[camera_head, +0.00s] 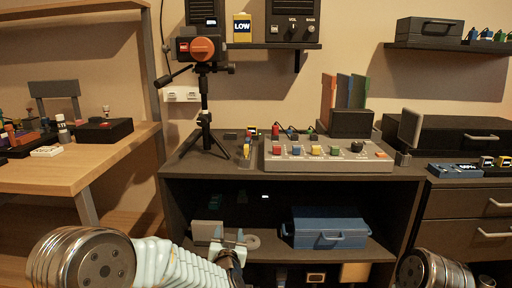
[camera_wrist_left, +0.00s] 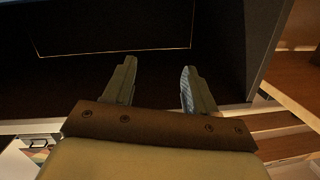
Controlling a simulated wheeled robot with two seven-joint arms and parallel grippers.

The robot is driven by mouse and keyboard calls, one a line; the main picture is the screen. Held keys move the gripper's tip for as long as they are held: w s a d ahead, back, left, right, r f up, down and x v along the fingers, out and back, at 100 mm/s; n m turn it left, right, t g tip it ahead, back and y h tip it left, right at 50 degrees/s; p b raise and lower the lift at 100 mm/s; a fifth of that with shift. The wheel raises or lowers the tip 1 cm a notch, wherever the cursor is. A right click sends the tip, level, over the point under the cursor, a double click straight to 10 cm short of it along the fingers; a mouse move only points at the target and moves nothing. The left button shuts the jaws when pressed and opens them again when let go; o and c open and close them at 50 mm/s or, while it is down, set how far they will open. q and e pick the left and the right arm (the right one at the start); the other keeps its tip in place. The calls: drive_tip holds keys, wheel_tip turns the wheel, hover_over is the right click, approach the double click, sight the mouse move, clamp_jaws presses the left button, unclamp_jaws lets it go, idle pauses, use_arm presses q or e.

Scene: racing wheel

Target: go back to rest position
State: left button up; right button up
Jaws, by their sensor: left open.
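My left gripper (camera_head: 229,240) is low in the middle left of the head view, in front of the open shelf under the dark desk. Its two fingers stand apart. In the left wrist view the gripper (camera_wrist_left: 157,85) is open with nothing between its fingers, and dark furniture panels lie beyond it. My left arm comes in from the lower left. A rounded metal part of mine shows at the lower right of the head view, but my right gripper is not seen.
The dark desk (camera_head: 380,171) carries a grey control panel (camera_head: 320,164) with coloured buttons and a small tripod (camera_head: 207,130). A wooden table (camera_head: 90,170) stands left; drawers (camera_head: 480,215) stand right.

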use_arm(q)
drive_tip(key=s+a+f+g+h, duration=0.1)
drive_tip(key=s+f+g, duration=0.15)
drive_tip(key=f, duration=0.55)
drive_tip(key=s+a+f+g+h, duration=0.1)
drive_tip(key=s+f+g, duration=0.15)
drive_tip(key=f, duration=0.45)
drive_tip(key=s+a+f+n+g+h, duration=0.2)
drive_tip(key=s+f+g, duration=0.4)
drive_tip(key=s+f, duration=0.9)
drive_tip(key=s+f+g, duration=0.2)
drive_tip(key=s, duration=0.4)
drive_tip(key=s+f+n+g+h, duration=0.1)
drive_tip(key=s+f+g, duration=0.1)
drive_tip(key=s, duration=0.5)
drive_tip(key=shift+s+f+g, duration=0.15)
drive_tip(key=shift+f+g, duration=0.2)
drive_tip(key=shift+g, duration=0.05)
